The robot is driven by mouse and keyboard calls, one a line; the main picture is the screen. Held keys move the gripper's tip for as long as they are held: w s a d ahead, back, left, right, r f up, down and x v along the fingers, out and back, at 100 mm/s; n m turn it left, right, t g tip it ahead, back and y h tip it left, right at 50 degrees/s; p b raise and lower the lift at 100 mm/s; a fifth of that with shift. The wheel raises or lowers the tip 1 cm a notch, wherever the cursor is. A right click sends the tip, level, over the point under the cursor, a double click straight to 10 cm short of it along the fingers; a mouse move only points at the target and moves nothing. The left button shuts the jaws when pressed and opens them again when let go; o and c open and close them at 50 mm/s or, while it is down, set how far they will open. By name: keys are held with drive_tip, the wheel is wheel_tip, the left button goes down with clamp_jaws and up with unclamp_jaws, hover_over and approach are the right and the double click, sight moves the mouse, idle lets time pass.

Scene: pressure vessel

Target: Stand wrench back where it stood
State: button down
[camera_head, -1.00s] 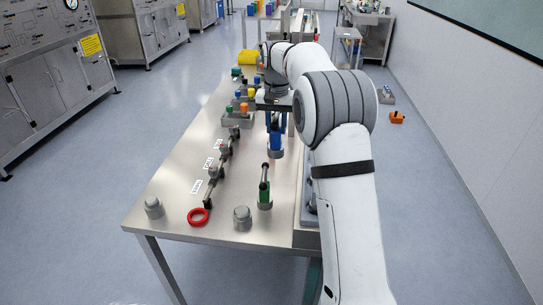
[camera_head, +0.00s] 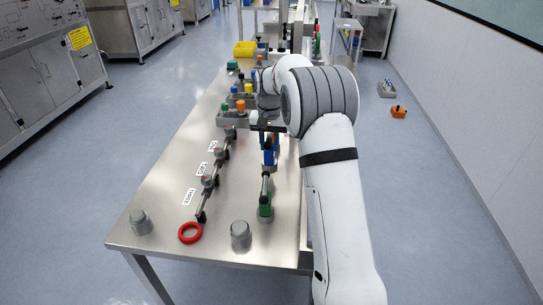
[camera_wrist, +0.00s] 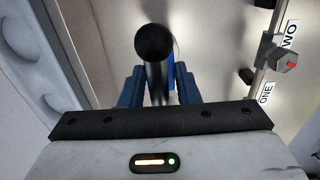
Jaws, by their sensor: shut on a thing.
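My gripper (camera_head: 268,139) hangs over the right half of the steel table, with its blue fingers pointing down. In the wrist view my gripper (camera_wrist: 158,82) is shut on a grey shaft with a round black end, which I take to be the wrench (camera_wrist: 154,42). Something blue shows just behind the shaft. In the head view a blue part (camera_head: 269,156) shows below the fingers; I cannot tell whether it is the wrench's or a stand's, or whether it touches the table. The lower end of the wrench is hidden.
A green-based tool (camera_head: 265,205) stands nearer on the table. A red ring (camera_head: 190,232) and grey knobbed pieces (camera_head: 240,235), (camera_head: 140,222) lie near the front edge. A pipe with valves (camera_head: 208,182) runs along labels at left. Bins with coloured parts (camera_head: 231,121) stand beyond.

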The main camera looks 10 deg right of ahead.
sight(270, 155)
drive_tip(key=shift+f+p, duration=0.35)
drive_tip(key=shift+f, duration=1.85)
drive_tip(key=shift+s, duration=0.1)
drive_tip(key=c, duration=1.1)
unclamp_jaws()
drive_tip(key=shift+f, duration=0.1)
wheel_tip(270, 155, up, 12)
drive_tip(key=shift+b, duration=0.7)
drive_tip(key=s+r+n+t, duration=0.1)
drive_tip(key=s+r, duration=0.2)
drive_tip(key=s, duration=0.7)
drive_tip(key=s+r+n+t, duration=0.1)
drive_tip(key=s+r, duration=0.3)
drive_tip(key=s, duration=0.5)
drive_tip(key=shift+n+t, duration=0.6)
drive_tip(key=shift+n, duration=0.2)
drive_tip(key=s+f, duration=0.2)
drive_tip(key=s, duration=0.4)
drive_tip(key=s+f, duration=0.2)
drive_tip(key=s, duration=0.5)
drive_tip(key=s+f, duration=0.2)
drive_tip(key=s, duration=0.4)
drive_tip(key=shift+s+d+f, duration=0.1)
drive_tip(key=shift+s+d, duration=0.15)
drive_tip(key=shift+d, duration=0.15)
